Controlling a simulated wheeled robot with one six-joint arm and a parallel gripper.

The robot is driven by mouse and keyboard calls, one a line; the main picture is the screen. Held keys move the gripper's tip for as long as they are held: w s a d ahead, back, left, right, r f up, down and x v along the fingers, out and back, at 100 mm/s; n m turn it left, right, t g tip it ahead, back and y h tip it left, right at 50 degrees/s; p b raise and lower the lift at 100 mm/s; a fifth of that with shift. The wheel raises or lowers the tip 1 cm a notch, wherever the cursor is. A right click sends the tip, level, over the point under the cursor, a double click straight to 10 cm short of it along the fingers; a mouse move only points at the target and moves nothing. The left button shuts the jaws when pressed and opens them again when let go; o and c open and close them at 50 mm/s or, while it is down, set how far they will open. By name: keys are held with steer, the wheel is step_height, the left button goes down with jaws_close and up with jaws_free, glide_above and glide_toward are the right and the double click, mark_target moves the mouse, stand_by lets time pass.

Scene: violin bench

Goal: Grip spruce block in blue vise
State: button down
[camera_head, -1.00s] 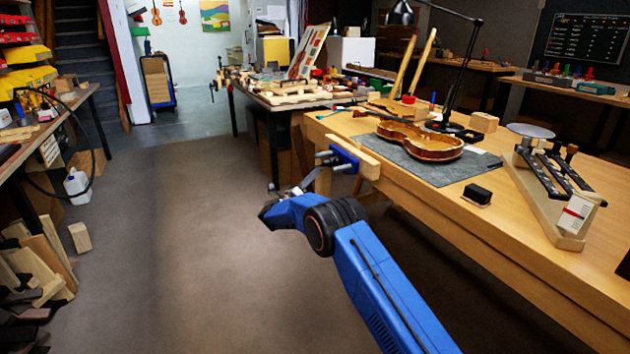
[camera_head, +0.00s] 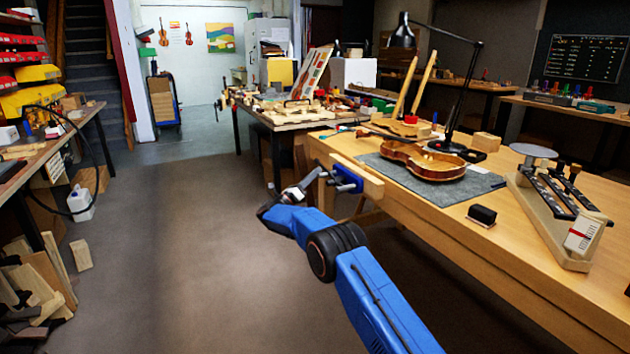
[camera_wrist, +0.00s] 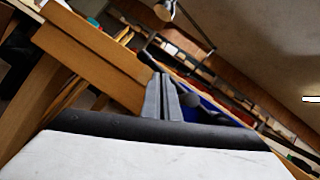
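The blue vise (camera_head: 346,178) is mounted at the near left corner of the wooden bench, with pale wood (camera_head: 370,187) at its jaw. I cannot tell whether that wood is jaw facing or the spruce block. My gripper (camera_head: 314,180) is just left of the vise, near its handle side. In the wrist view, the grey fingers of my gripper (camera_wrist: 163,98) are close together. A round grey knob (camera_wrist: 189,100) shows just right of them, with part of the blue vise (camera_wrist: 208,105) behind. Contact with the handle is unclear.
The bench holds a grey mat (camera_head: 472,187) with a violin body (camera_head: 430,161), a black lamp (camera_head: 465,75), a small black block (camera_head: 482,215), a pale wood block (camera_head: 486,142) and a wooden fixture (camera_head: 550,225). The floor (camera_head: 190,260) left of my arm is clear.

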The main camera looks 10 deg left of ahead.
steer(key=shift+s+d+r+m+g+h, duration=0.45)
steer(key=shift+r+m, duration=0.4)
steer(key=shift+r, duration=0.65)
steer(key=shift+s+d+r+m+g+h, duration=0.2)
steer(key=shift+s+r+m+g+h, duration=0.25)
steer(key=shift+r+m, duration=0.75)
steer(key=shift+s+d+r+m+g+h, duration=0.4)
steer(key=shift+r+m+h, duration=0.2)
steer(key=shift+r, duration=1.2)
